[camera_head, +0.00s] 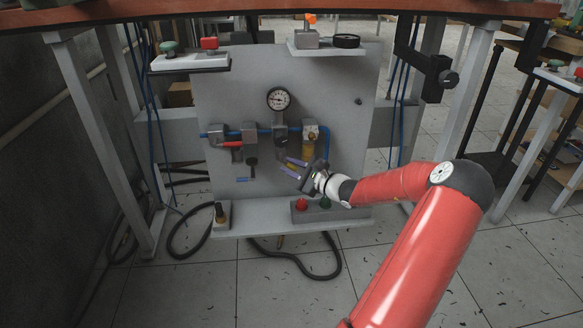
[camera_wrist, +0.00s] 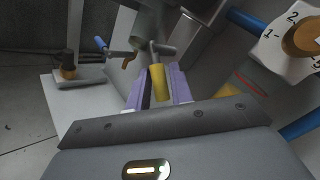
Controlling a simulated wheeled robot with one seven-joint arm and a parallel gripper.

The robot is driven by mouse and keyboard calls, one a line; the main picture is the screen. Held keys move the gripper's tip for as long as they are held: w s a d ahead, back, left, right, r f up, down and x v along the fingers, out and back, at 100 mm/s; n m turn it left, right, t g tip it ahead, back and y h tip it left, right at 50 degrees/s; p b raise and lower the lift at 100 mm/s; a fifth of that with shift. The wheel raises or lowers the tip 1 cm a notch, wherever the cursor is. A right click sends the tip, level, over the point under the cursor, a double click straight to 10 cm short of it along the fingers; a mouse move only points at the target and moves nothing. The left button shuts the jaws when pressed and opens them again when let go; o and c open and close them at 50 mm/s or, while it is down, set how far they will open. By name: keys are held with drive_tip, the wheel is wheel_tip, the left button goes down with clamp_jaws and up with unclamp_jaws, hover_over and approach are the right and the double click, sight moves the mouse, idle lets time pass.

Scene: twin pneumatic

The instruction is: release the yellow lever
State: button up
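My gripper (camera_head: 288,166) is in front of the grey panel, its two purple fingers pointing left. In the wrist view the yellow lever (camera_wrist: 158,82) stands between the purple fingers (camera_wrist: 159,86). A dark gap shows on its left side; on its right side it looks close to the finger, and I cannot tell if they touch. The fingers are apart, so my gripper is open around it. In the head view the lever is mostly hidden by my fingers and wrist.
The panel (camera_head: 215,95) carries a gauge (camera_head: 279,99), a red lever (camera_head: 231,144), blue tubes and a numbered knob (camera_wrist: 301,38).

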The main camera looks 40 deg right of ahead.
clamp_jaws()
drive_tip(key=shift+r+n+g+p, duration=0.3)
drive_tip(key=shift+n+p, duration=0.1)
drive_tip(key=shift+p, duration=0.05)
drive_tip(key=shift+s+d+n+g+h, duration=0.1)
drive_tip(key=shift+d+n+g+h, duration=0.05)
drive_tip(key=shift+n+g+h, duration=0.2)
drive_tip(key=shift+o, duration=1.9)
unclamp_jaws()
drive_tip(key=p+v, duration=0.1)
drive_tip(key=v, duration=0.6)
drive_tip(key=shift+s, duration=0.35)
drive_tip(key=shift+d, duration=0.15)
